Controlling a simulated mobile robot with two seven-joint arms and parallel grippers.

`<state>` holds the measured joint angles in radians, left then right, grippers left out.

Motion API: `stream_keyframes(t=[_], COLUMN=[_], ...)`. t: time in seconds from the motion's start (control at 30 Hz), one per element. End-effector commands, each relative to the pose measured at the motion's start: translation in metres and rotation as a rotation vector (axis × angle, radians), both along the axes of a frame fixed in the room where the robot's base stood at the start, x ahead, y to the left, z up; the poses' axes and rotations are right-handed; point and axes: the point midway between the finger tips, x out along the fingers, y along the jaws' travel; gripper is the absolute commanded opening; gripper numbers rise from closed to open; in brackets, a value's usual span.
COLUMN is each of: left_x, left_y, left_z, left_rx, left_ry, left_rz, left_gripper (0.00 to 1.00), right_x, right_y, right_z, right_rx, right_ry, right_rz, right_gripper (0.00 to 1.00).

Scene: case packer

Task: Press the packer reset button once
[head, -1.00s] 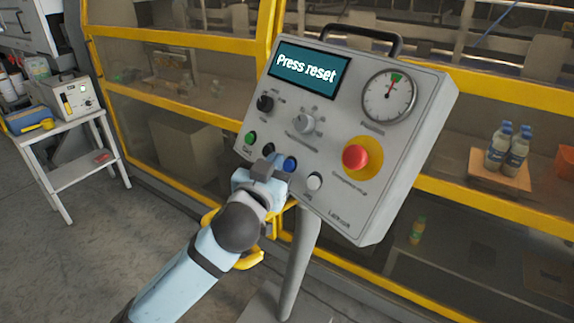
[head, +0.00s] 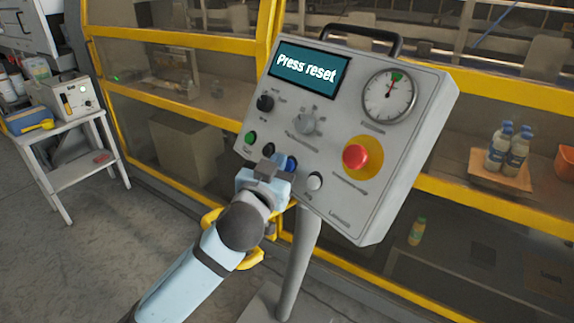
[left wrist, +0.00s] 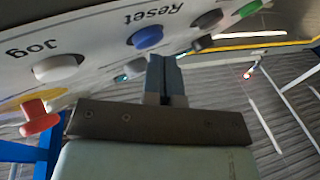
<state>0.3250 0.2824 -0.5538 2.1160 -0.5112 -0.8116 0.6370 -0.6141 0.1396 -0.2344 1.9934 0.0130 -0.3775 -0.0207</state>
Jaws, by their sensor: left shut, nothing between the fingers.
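The control panel (head: 418,165) is a grey tilted box on a post. Its screen (head: 308,75) reads "Press reset". The blue button (head: 291,164) is labelled Reset in the left wrist view (left wrist: 145,36). My left gripper (head: 275,165) is shut and empty in front of the panel's lower row, just left of and below the blue button in the head view. In the left wrist view its fingertips (left wrist: 165,72) are close to the blue button, with a small gap in the picture. Whether they touch the panel I cannot tell. My right gripper is not in view.
The white Jog button (head: 314,181) is to the right of blue, the green button (head: 250,138) to the left, with a black one between. A red emergency stop (head: 355,157) is up right. A yellow-framed machine stands behind; a small table (head: 82,172) is at left.

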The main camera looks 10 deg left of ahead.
Motion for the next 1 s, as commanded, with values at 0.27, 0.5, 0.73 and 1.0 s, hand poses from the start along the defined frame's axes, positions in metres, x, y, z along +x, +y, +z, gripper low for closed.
stream_keyframes(t=[0.27, 0.5, 0.73, 1.0], left_x=[0.0018, 0.0037, 0.0056, 0.0054], left_y=[-0.0015, -0.0029, -0.0042, -0.0040], left_z=[-0.0013, -0.0027, -0.0042, -0.0039], left_rx=[-0.001, 0.000, 0.000, 0.000], left_ry=[0.000, -0.001, 0.000, 0.000], left_rz=[0.000, 0.000, 0.000, 0.000], left_gripper=[0.00, 0.00, 0.00, 0.00], right_x=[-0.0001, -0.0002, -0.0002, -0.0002], right_y=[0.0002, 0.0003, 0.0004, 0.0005], right_z=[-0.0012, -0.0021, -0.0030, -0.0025], right_rx=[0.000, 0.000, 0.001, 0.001], right_ry=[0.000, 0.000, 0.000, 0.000], right_rz=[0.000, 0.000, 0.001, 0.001], right_gripper=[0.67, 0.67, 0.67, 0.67])
